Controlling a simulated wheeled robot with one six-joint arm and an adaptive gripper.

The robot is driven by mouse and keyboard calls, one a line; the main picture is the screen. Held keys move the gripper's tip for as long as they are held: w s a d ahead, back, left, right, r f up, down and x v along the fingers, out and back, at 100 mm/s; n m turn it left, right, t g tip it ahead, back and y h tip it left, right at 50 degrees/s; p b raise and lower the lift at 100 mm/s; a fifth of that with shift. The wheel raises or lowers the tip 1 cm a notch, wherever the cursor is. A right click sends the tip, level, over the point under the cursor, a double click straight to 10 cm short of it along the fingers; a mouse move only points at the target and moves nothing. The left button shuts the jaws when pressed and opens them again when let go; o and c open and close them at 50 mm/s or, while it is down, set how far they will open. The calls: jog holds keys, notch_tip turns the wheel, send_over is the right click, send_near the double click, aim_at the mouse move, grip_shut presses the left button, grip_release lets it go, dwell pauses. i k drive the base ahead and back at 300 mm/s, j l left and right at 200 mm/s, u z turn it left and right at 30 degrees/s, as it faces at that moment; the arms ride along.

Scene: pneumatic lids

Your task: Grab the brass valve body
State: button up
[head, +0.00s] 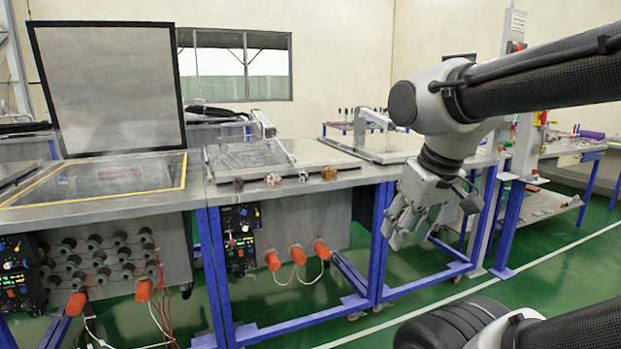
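Three small metal fittings stand in a row along the front edge of the middle bench in the head view. The right one, a brownish-gold piece (329,173), looks most like the brass valve body.
The middle bench (232,192) has blue legs and carries a wire-mesh tray with a raised frame (250,152) behind the fittings. A tall open lid (107,88) stands over the left bench. Orange plugs and cables hang below. Green floor (550,285) is clear at right.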

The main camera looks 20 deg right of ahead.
aim_at(330, 172)
jog(key=i+l+z, duration=0.3)
jog(key=i, duration=0.85)
jog(key=i+z, duration=0.3)
jog(key=i, duration=0.8)
